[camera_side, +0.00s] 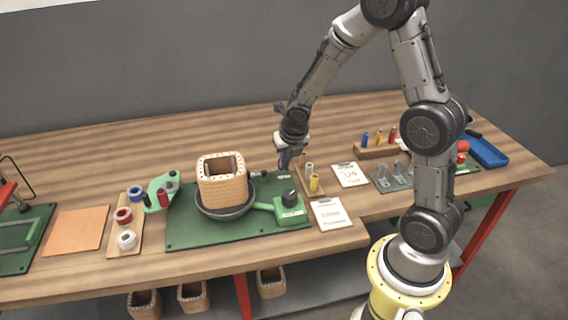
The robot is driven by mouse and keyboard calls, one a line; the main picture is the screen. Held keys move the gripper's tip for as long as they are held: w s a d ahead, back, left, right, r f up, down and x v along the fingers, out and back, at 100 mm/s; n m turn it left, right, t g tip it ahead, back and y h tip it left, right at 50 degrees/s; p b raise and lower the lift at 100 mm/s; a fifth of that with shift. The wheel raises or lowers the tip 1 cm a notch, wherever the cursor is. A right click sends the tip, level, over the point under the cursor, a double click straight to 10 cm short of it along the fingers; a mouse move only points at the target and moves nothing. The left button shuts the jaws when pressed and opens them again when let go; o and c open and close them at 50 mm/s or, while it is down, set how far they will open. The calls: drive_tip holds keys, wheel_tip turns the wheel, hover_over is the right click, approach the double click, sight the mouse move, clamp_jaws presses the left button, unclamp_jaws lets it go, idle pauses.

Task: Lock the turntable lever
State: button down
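The dark round turntable (224,213) sits on a green board (190,238) at the middle of the bench. A tan, square coil former (222,185) with a rim of holes stands upright on it. A green arm with a dark knob (289,197) is at the turntable's right. A small dark handle-like part (258,174) shows behind it, at the board's back right; I cannot tell which of these is the lever. My gripper (284,162) points down above the board's back right corner, apart from the knob. Its fingers are too small to tell whether they are open.
A wooden holder with bottles (313,183) stands just right of my gripper. Clipboards (332,214), a rack of coloured tools (378,147) and a blue tray (487,152) lie farther right. Wire spools (125,215) stand left of the board. The back of the bench is clear.

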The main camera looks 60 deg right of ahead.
drive_tip(key=shift+w+d, duration=0.35)
drive_tip(key=shift+d, duration=0.2)
drive_tip(key=shift+w+d, duration=0.3)
drive_tip(key=shift+d, duration=0.2)
drive_tip(key=shift+w+d, duration=0.1)
drive_tip(key=shift+w, duration=0.05)
drive_tip(key=shift+s, duration=0.55)
drive_tip(key=s, duration=0.3)
drive_tip(key=shift+a+r, duration=0.25)
drive_tip(key=shift+a, duration=0.1)
drive_tip(key=d+v, duration=0.2)
drive_tip(key=v, duration=0.7)
drive_tip(key=shift+s+a+r, duration=0.25)
drive_tip(key=shift+s+a, duration=0.05)
drive_tip(key=shift+s, duration=0.1)
drive_tip(key=shift+a, duration=0.1)
